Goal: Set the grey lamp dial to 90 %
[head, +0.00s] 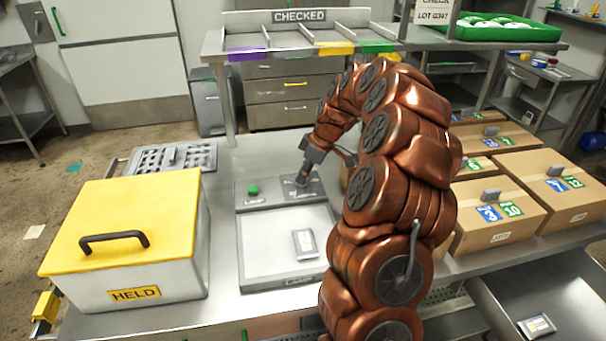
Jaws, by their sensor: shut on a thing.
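The light panel (288,245) lies on the steel table, with a grey control strip (268,203) along its far side. A green button (253,190) sits at the left of this strip. My gripper (302,180) points down at the right part of the strip and is shut on the grey lamp dial there. The jaws cover most of the dial, so its pointer and setting cannot be read. A small pale packet with a label (305,243) lies on the panel's surface.
A white box with a yellow lid (130,230), marked HELD, stands at left. A grey slotted tray (172,158) lies behind it. Several cardboard boxes (497,212) stand at right. A CHECKED rack (300,40) is at the back.

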